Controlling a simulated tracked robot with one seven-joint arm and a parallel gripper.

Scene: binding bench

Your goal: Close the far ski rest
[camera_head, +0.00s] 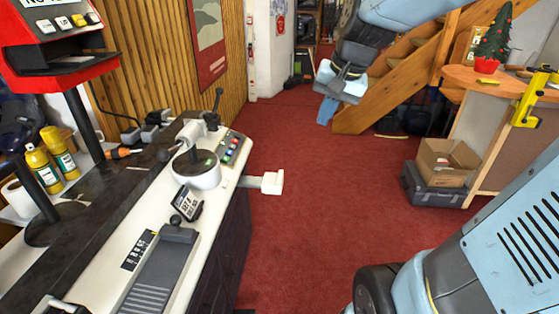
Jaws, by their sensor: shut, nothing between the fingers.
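The far ski rest (265,182) is a white arm with a broad upturned end. It sticks out to the right from the side of the white binding bench (150,205), over the red floor. My gripper (328,108) hangs from the top of the picture, light blue and dark. It is shut and empty, up and to the right of the rest and clearly apart from it. My arm hides part of the wooden stairs behind it.
A button panel (232,147) and a round fixture (196,168) sit on the bench. A cardboard box (446,162) on a dark case (430,186) stands at the right, by a counter (478,76). The red carpet (325,190) between is clear.

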